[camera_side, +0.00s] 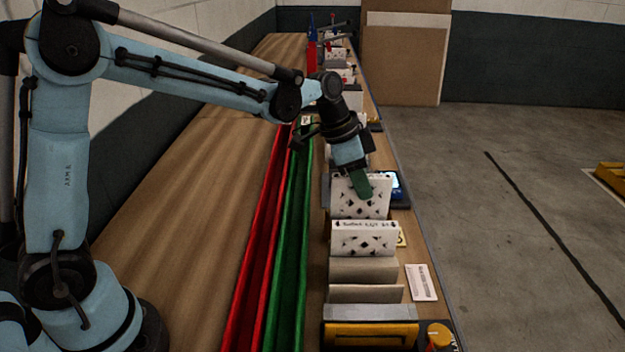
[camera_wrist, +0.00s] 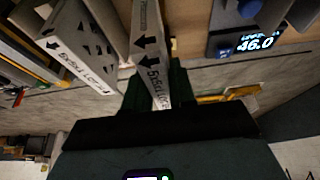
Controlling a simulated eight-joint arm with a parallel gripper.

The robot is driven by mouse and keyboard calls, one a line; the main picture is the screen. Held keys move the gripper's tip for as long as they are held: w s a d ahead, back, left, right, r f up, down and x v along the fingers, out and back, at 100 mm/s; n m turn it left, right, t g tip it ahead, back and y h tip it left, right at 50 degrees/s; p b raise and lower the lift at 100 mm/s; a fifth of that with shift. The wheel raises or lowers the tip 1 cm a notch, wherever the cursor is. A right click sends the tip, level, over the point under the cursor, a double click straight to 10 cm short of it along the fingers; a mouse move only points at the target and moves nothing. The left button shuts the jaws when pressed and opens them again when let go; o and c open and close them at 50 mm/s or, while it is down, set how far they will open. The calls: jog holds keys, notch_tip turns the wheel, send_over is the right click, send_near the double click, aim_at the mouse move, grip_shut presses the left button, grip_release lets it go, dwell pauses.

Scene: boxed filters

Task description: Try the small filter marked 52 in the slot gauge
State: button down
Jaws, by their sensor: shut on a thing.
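My gripper (camera_side: 362,187) is shut on the top edge of a white filter (camera_side: 346,203) with dark diamond-shaped holes. In the wrist view my gripper (camera_wrist: 158,88) has a dark finger on each side of this filter (camera_wrist: 147,40), whose edge carries black arrows and print. I cannot read a 52 on it, nor tell whether its lower edge touches anything. A second white filter (camera_side: 365,239) with printed top edge stands upright just nearer the side camera, apart from the held one; it also shows in the wrist view (camera_wrist: 85,65). I cannot tell for sure which fixture is the slot gauge.
A lit display (camera_wrist: 257,40) reads 46.0 beside the held filter. Brown upright pieces (camera_side: 363,270) and a yellow-fronted fixture (camera_side: 368,335) with an orange knob (camera_side: 439,336) stand nearer. A white card (camera_side: 421,282) lies right. Red (camera_side: 258,250) and green (camera_side: 289,260) channels run left.

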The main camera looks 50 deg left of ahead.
jog(key=shift+f, duration=1.7)
dwell(1.1)
jog(key=shift+r, duration=0.15)
dwell(1.1)
jog(key=shift+r, duration=4)
jog(key=shift+r, duration=0.1)
jog(key=shift+r, duration=1.95)
